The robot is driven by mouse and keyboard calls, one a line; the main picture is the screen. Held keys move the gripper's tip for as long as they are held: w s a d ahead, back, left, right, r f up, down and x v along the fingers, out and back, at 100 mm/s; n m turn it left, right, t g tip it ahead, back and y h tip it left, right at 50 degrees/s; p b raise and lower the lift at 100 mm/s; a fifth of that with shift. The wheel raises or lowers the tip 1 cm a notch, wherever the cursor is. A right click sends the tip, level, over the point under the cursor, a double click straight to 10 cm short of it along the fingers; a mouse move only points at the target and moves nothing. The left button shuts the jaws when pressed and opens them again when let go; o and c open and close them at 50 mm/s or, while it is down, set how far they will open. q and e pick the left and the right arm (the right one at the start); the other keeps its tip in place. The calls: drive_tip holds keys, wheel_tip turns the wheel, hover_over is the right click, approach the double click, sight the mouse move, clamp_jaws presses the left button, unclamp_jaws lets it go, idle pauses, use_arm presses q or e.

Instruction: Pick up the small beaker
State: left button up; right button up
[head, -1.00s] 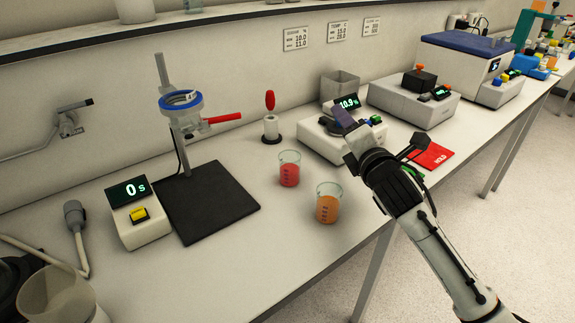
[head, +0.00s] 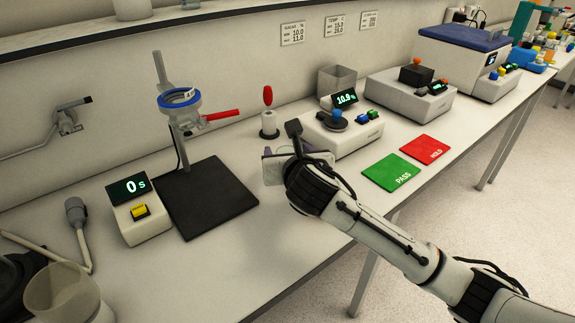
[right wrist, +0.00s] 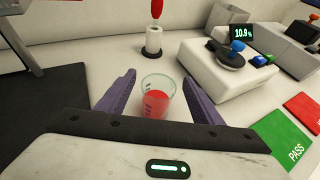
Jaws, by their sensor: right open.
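A small clear beaker with red liquid (right wrist: 155,103) stands upright on the bench in the right wrist view. It shows between the two purple fingers of my right gripper (right wrist: 159,80), which is open, with a gap visible on each side. In the head view my right gripper (head: 282,150) is low over the bench, in front of the ring stand's right side, and it hides the red beaker there. The beaker with orange liquid shows in neither view now. My left gripper is not in view.
The ring stand's black base (head: 205,198) and the timer box (head: 140,212) are at left. A red-handled white holder (head: 269,122) stands behind the gripper. A meter reading 10.9 (head: 342,133) and green PASS (head: 393,174) and red HOLD (head: 425,149) mats lie to the right.

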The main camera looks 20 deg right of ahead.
sight(286, 150)
drive_tip(key=x, duration=0.4)
drive_tip(key=shift+f, duration=0.15)
drive_tip(key=shift+c, duration=0.4)
drive_tip(key=c, duration=1.1)
